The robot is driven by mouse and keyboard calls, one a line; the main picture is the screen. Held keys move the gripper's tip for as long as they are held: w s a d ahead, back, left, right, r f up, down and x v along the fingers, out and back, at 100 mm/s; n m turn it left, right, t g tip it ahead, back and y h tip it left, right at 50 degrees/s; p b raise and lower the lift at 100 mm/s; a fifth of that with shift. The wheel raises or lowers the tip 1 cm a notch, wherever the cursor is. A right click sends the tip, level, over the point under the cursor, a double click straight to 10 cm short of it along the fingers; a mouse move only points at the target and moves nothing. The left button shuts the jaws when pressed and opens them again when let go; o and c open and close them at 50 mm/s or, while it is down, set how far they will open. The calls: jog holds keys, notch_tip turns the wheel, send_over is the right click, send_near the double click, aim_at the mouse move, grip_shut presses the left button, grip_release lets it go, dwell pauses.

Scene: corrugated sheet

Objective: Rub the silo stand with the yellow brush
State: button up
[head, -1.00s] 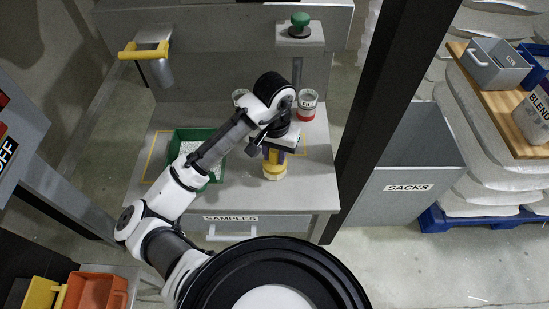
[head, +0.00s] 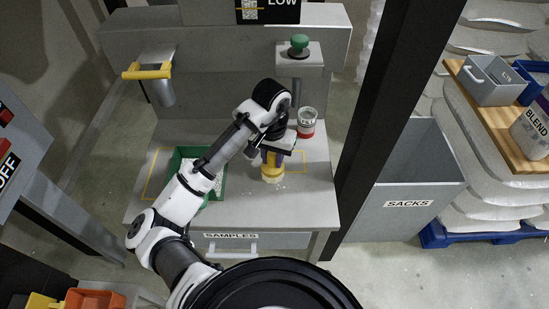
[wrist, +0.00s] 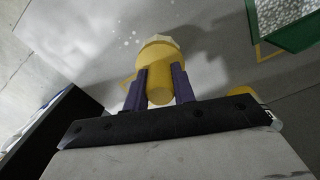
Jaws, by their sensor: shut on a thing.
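The yellow brush (head: 272,171) is held between the two purple fingers of my gripper (head: 270,156). In the wrist view the brush (wrist: 160,84) sits between the fingertips (wrist: 161,82), its pale bristle end pointing away from my gripper. In the head view the brush is upright with its bristle end down, at the grey top of the stand (head: 310,205) with the SAMPLES drawer. No label names this stand as the silo stand. Small white specks lie by the bristles. Whether the bristles touch the surface is unclear.
A green tray (head: 218,190) of white pellets stands left of the brush, partly behind my arm. A red-and-white jar (head: 306,122) stands behind it to the right. A green knob (head: 299,43) and yellow handle (head: 147,73) are at the back. The front right of the top is clear.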

jog(key=shift+a, duration=1.2)
jog(key=shift+s+r+p, duration=0.1)
jog(key=shift+s+p, duration=0.35)
jog(key=shift+s, duration=0.55)
jog(key=shift+s+f+p, duration=0.15)
jog(key=shift+s+p, duration=0.15)
jog(key=shift+s, duration=1.1)
jog(key=shift+s+f+p, duration=0.15)
jog(key=shift+s+p, duration=0.15)
jog(key=shift+s, duration=1.05)
jog(key=shift+a+r, duration=0.1)
jog(key=shift+a, duration=1.4)
jog(key=shift+w+r+p, duration=0.15)
jog(key=shift+w+p, duration=0.15)
jog(key=shift+w, duration=1.6)
jog(key=shift+w+p, duration=0.3)
jog(key=shift+w, duration=1.55)
jog(key=shift+r+p, duration=2.15)
jog(key=shift+r, duration=0.7)
